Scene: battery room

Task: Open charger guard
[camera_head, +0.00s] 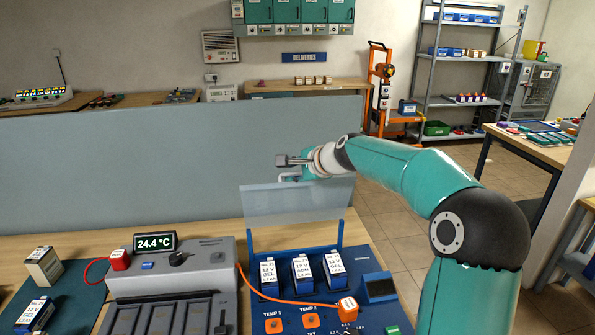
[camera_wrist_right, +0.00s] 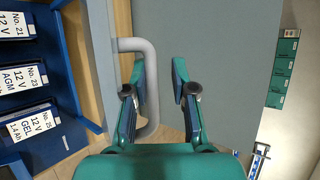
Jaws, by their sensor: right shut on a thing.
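The charger guard (camera_head: 295,204) is a clear, bluish panel. It stands raised on blue posts at the back of the blue charger (camera_head: 262,262), above the batteries. Its grey bar handle (camera_head: 289,178) is at the top edge; the handle also shows in the right wrist view (camera_wrist_right: 152,78). My right gripper (camera_head: 292,164) is at the handle, shut on it. In the right wrist view, its fingers (camera_wrist_right: 160,75) reach either side of the bar, with some space visible between them. My left gripper is not in view.
Labelled batteries (camera_head: 301,272) sit in the charger. A grey tester (camera_head: 170,268) with a temperature display stands left of it, with an orange cable between. A grey partition (camera_head: 130,160) rises behind the bench.

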